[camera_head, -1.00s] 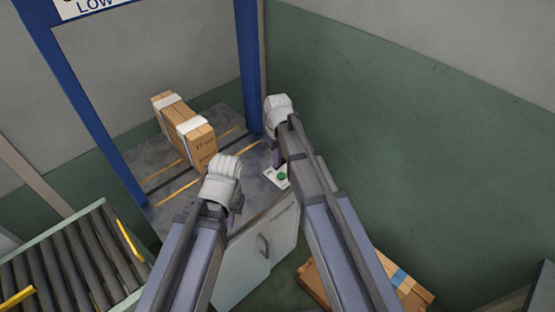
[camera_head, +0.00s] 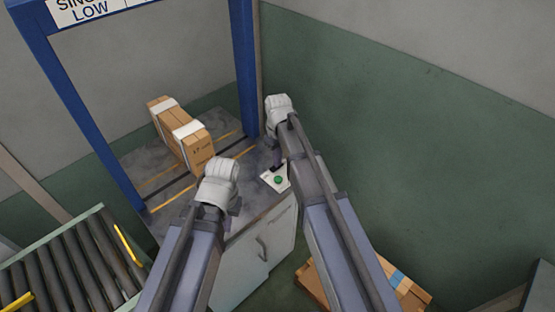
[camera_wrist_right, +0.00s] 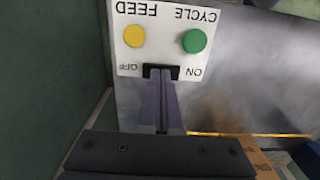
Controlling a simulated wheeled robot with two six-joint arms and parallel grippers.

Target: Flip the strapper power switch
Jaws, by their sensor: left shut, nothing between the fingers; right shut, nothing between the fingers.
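The strapper's white control panel (camera_head: 269,181) sits on the machine top by the wall, beside my right gripper. In the right wrist view the panel (camera_wrist_right: 165,20) appears upside down, with a yellow FEED button (camera_wrist_right: 134,35), a green CYCLE button (camera_wrist_right: 194,41) and a black power switch (camera_wrist_right: 150,71) between OFF and ON. My right gripper (camera_wrist_right: 161,82) is shut and empty, its fingertips at the switch and covering much of it. Contact and the switch's position cannot be told. My left gripper (camera_head: 235,207) is shut and empty over the cabinet's front edge, away from the panel.
A cardboard box (camera_head: 196,150) with white wraps lies on the grey strapper top under the blue frame (camera_head: 243,70). A roller conveyor (camera_head: 65,262) is at lower left. A green wall (camera_head: 420,150) rises close to my right arm. Another box (camera_head: 315,285) lies low beside the cabinet (camera_head: 250,255).

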